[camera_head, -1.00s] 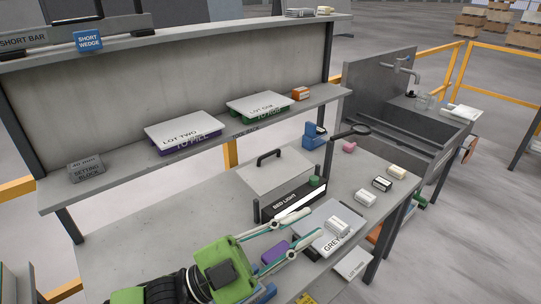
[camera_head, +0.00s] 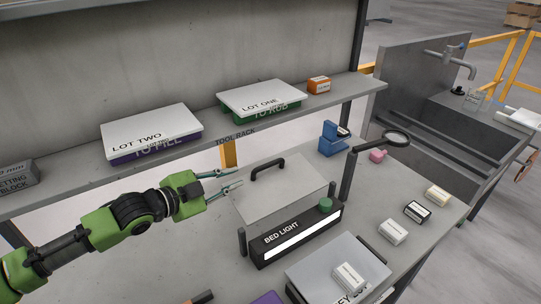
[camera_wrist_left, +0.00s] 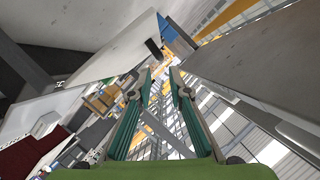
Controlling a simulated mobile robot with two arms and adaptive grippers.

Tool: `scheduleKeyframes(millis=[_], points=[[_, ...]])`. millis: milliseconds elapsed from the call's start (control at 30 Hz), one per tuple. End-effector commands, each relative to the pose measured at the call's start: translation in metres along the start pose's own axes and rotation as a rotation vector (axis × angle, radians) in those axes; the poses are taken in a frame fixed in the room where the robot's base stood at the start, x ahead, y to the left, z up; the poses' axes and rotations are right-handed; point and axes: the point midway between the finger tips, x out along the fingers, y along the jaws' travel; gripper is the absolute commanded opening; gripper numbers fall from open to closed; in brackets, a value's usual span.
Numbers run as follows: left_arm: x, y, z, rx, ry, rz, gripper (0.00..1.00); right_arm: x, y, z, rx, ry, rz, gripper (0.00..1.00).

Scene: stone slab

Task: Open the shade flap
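The shade flap appears to be the light grey panel (camera_head: 285,195) with a black bar handle (camera_head: 267,168), lying behind the black BED LIGHT box (camera_head: 292,236) on the bench. It looks closed and nearly flat. My left gripper (camera_head: 240,178) is at the panel's left edge, left of the handle and apart from it. Its two fingers are spread with nothing between them. The left wrist view also shows the open fingers (camera_wrist_left: 160,75), with a pale panel beyond them that I cannot identify surely. My right gripper is not in view.
A rack shelf (camera_head: 215,142) with the LOT TWO box (camera_head: 150,128) and LOT ONE box (camera_head: 260,97) runs behind and above my gripper. A magnifier (camera_head: 396,138) stands right of the flap. Small boxes, including a white one (camera_head: 393,232), lie at the right.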

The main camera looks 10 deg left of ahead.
Motion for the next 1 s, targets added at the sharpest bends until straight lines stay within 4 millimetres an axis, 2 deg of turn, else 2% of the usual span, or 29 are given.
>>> scheduleKeyframes(millis=[233, 700, 1000], points=[[0.017, -0.002, -0.002, -0.004, 0.004, -0.002, 0.18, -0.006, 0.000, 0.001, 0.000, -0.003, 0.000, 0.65], [0.104, -0.001, -0.004, -0.001, 0.004, -0.001, 0.18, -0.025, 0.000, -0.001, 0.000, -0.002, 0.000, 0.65], [0.134, 0.000, -0.002, -0.001, 0.003, 0.000, 0.18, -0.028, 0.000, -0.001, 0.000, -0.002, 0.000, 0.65]])
